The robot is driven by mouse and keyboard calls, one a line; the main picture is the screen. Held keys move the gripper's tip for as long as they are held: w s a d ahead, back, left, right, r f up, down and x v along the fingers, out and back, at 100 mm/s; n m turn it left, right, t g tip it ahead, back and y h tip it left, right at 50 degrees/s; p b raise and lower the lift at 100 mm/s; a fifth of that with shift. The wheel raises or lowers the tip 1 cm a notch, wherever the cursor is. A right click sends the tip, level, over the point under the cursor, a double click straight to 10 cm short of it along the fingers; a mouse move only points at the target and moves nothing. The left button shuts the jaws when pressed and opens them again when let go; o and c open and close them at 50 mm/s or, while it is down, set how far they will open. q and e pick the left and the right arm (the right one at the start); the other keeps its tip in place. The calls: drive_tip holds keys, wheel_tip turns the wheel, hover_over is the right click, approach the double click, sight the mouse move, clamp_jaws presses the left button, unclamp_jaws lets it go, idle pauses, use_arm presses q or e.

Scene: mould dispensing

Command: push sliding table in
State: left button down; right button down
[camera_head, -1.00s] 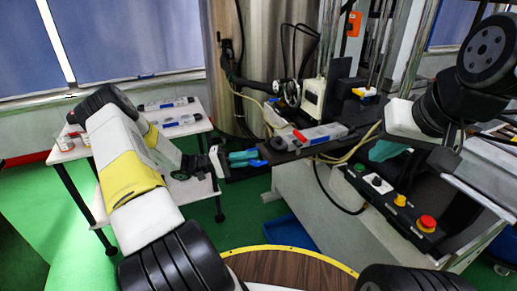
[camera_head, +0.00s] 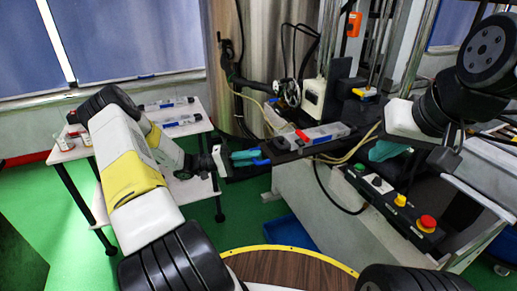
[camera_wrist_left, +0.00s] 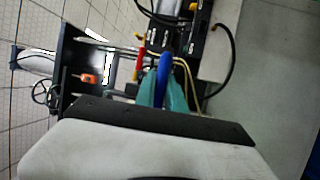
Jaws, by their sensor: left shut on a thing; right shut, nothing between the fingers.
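The sliding table (camera_head: 284,152) is a dark plate on the machine, right of centre in the head view. A grey mould-like block (camera_head: 325,132) with a blue label and a red end lies on it. My left gripper (camera_head: 247,157) has teal fingers and is shut on the blue handle (camera_head: 262,162) at the table's near left end. In the left wrist view the blue handle (camera_wrist_left: 163,72) stands between the teal fingers (camera_wrist_left: 175,98). My right gripper (camera_head: 386,150) is shut and empty, over the machine's right side, partly hidden by its own wrist.
A control box (camera_head: 400,212) with a red stop button (camera_head: 427,222) is on the machine's front. A handwheel (camera_head: 289,93) and loose yellow cables (camera_head: 358,150) are near the sliding table.

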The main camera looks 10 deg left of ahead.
sight(288, 150)
use_arm(q)
drive_tip(key=w+d, duration=0.1)
drive_tip(key=d, duration=0.1)
drive_tip(key=w+d, duration=0.2)
drive_tip(key=d, duration=0.1)
drive_tip(key=w+d, duration=0.2)
drive_tip(key=shift+d, duration=0.15)
drive_tip(key=c, duration=1.4)
unclamp_jaws()
drive_tip(key=v, duration=0.8)
drive_tip(key=shift+d+f, duration=0.1)
